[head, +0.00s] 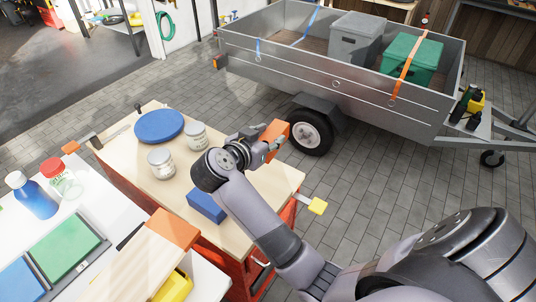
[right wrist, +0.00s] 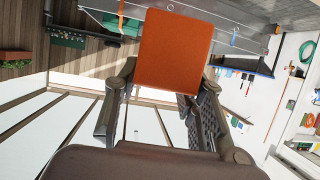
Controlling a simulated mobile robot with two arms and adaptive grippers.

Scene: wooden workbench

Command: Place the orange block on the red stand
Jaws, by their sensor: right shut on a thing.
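My right gripper (head: 268,146) is shut on an orange block (head: 274,131) and holds it up near the far right edge of the wooden workbench (head: 150,187). In the right wrist view the orange block (right wrist: 175,50) fills the space between the fingers (right wrist: 165,100). I cannot make out a red stand in either view; part of the bench is behind my right arm. A round blue disc (head: 158,126) lies on the far left of the bench. My left gripper is not in view.
Two jars (head: 160,163) (head: 196,136) stand mid-bench. A blue block (head: 206,206) lies beside my right forearm. A white table (head: 105,201) holds bottles at left. A metal trailer (head: 335,85) stands beyond.

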